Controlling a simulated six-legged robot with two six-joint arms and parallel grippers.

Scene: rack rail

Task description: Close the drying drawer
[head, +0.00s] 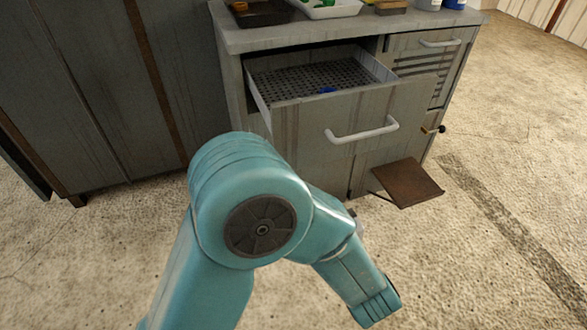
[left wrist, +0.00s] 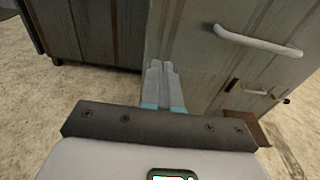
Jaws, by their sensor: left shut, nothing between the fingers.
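The drying drawer (head: 303,125) is pulled out of the grey cabinet, with a white bar handle (head: 362,131) on its front. Its perforated bottom (head: 310,78) shows, with a small blue item (head: 327,90) on it. The drawer front (left wrist: 190,50) and handle (left wrist: 258,42) also show in the left wrist view. My left gripper (left wrist: 160,66) is shut and empty, its fingertips over the lower left of the drawer front in that view; I cannot tell if they touch. In the head view my teal arm stands before the drawer and I cannot make out the fingers. My right gripper is not in view.
The counter (head: 275,36) above holds a dark tray (head: 262,16), a white tray (head: 325,8) and bottles. A brown flap (head: 408,183) juts out low, right of the drawer. Dark cabinets (head: 105,90) stand left. The floor in front is clear.

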